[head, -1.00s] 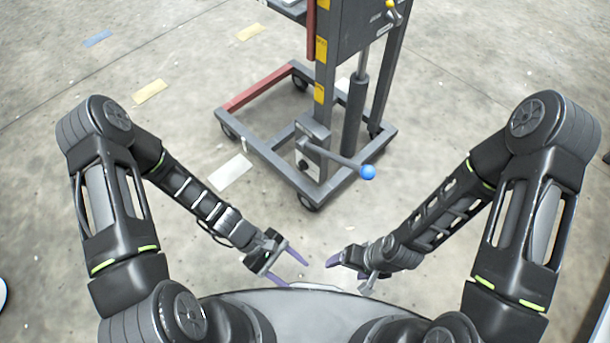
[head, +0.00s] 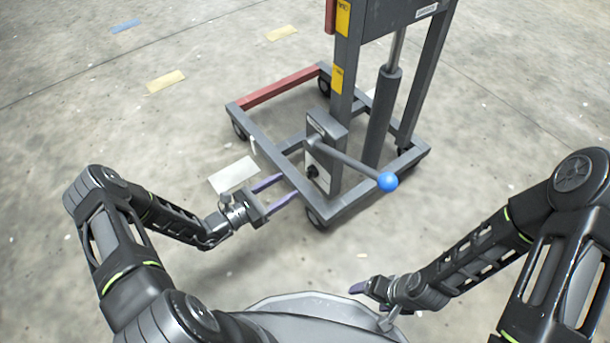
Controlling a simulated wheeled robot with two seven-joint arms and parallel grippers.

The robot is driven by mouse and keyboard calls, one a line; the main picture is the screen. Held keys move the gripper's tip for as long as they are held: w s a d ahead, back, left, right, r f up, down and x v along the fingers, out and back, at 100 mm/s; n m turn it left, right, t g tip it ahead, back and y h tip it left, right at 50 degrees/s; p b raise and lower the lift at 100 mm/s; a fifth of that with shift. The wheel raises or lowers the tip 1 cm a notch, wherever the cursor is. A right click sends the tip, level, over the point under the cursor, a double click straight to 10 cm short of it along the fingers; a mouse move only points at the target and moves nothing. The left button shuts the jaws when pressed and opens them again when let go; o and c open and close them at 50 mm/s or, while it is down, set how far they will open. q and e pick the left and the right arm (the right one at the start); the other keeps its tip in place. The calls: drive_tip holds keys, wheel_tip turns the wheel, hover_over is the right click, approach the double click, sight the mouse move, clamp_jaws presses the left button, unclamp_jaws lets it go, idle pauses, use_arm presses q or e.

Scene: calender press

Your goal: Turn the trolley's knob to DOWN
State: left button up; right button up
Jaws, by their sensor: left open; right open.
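The trolley (head: 262,131) stands ahead of me on its wheels, with a grey frame and an upright mast. A small black knob (head: 312,172) sits on a light plate low on the mast's front, below the lever. Its setting is too small to read. My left gripper (head: 281,190) is open, its two purple fingers pointing right toward the knob. The fingertips are a short way left of the knob and appear apart from it. My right gripper (head: 368,288) is open and empty, low in the view in front of my body, well away from the trolley.
A lever with a blue ball (head: 387,181) juts out to the right just above the knob. The trolley's frame and wheels surround the mast's foot. A white floor marking (head: 233,175) and yellow markings (head: 166,80) lie flat on open concrete.

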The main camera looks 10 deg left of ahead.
sight(308, 174)
use_arm(q)
drive_tip(key=b+x, duration=0.2)
drive_tip(key=x, duration=0.5)
drive_tip(key=shift+f, duration=0.15)
drive_tip(key=shift+w+d, duration=0.25)
drive_tip(key=shift+w, duration=0.05)
drive_tip(key=shift+c, duration=0.5)
clamp_jaws()
